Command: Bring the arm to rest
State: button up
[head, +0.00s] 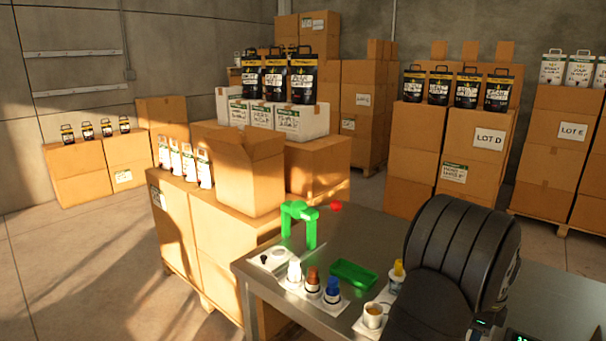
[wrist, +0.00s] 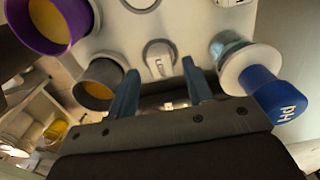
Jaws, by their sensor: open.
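In the wrist view my gripper (wrist: 160,70) shows as two blue fingers spread apart, with nothing held between them. Beyond the gap is a small white object in a slotted white surface (wrist: 120,35). In the head view my dark arm (head: 455,250) fills the right front, over the right part of the steel table (head: 270,275). The gripper itself is hidden there.
The wrist view shows a purple-rimmed cup (wrist: 50,25), a grey-rimmed cup (wrist: 98,85) and a blue "pH" piece (wrist: 272,95) close to the fingers. The table bears a green stand (head: 298,212), green tray (head: 352,273), small bottles and a coffee cup (head: 373,316). Stacked cartons (head: 235,165) stand behind.

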jog(key=shift+r, duration=0.75)
jog(key=shift+f, duration=0.1)
